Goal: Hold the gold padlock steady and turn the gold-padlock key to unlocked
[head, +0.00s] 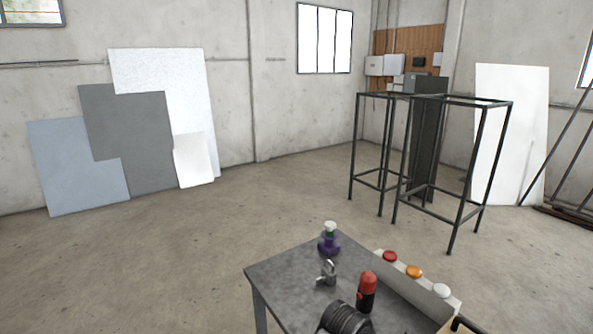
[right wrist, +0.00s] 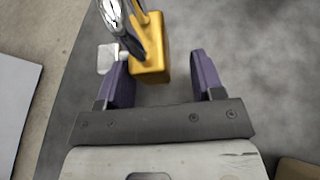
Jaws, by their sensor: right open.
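The gold padlock (right wrist: 151,62) shows in the right wrist view, upper middle, with its lower end between the fingers of my right gripper (right wrist: 157,62). The purple fingers are open and a gap shows on the right side. A pale flat piece (right wrist: 107,58), perhaps the key, sticks out left of the padlock by the left fingertip. A shiny round dark-edged part (right wrist: 118,22) partly covers the padlock's upper left. In the head view a grey padlock (head: 327,274) stands on the table; no gold padlock is clear there. Neither gripper shows in the head view.
The grey table (head: 285,277) also holds a purple flask (head: 329,243), a red and black object (head: 367,291), a black ribbed object (head: 343,319), and a strip (head: 425,288) with red, orange and white buttons. A black frame stand (head: 404,160) stands behind. Open floor lies left.

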